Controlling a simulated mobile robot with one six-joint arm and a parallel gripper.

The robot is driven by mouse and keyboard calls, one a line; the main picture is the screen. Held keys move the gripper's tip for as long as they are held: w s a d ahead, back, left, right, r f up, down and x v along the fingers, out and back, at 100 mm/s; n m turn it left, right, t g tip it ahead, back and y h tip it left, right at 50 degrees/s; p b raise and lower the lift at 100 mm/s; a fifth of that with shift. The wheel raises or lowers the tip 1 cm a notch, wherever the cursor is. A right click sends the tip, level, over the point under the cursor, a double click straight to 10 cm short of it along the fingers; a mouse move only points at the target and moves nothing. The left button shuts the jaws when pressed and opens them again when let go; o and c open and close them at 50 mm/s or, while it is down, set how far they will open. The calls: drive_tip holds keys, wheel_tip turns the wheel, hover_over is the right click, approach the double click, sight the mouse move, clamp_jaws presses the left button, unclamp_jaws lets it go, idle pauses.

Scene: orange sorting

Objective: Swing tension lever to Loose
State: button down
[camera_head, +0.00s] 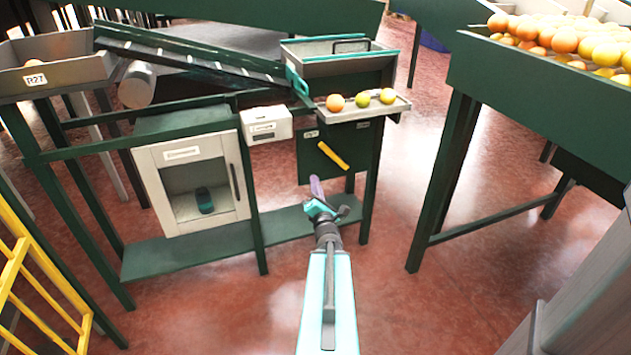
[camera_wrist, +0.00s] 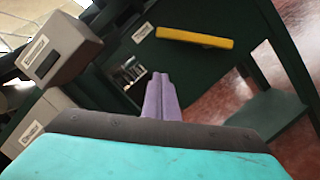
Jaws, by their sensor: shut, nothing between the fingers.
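The tension lever, a yellow bar (camera_head: 333,156), is mounted on a dark green panel (camera_head: 312,170) below the small fruit tray. In the head view it slants down to the right. In the wrist view the yellow lever (camera_wrist: 195,38) lies beyond my fingertips, with a small white label near its left end. My gripper (camera_head: 316,184) has its purple fingers together and empty, just below the lever and apart from it. The shut fingers also show in the wrist view (camera_wrist: 160,90), pointing toward the panel. The label text is too small to read.
A grey tray (camera_head: 362,112) with three fruits sits above the panel. A white box (camera_head: 266,125) and a white cabinet (camera_head: 190,180) are to the left. Green frame legs (camera_head: 372,190) stand beside the panel. Open red floor (camera_head: 405,170) lies to the right.

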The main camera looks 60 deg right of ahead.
sight(334, 157)
drive_tip(key=shift+b+x, duration=1.1)
drive_tip(key=shift+b, duration=1.95)
drive_tip(key=b+x, duration=0.4)
drive_tip(key=x, duration=0.3)
drive_tip(key=shift+w+d+r, duration=0.1)
drive_tip(key=shift+d+r, duration=0.15)
drive_tip(key=shift+d, duration=0.2)
drive_tip(key=shift+s+d+r, duration=0.9)
drive_tip(key=shift+d+r, duration=0.1)
drive_tip(key=shift+r, duration=0.15)
drive_tip(key=shift+w, duration=0.1)
drive_tip(key=shift+r+p, duration=0.2)
drive_tip(key=shift+p, duration=0.3)
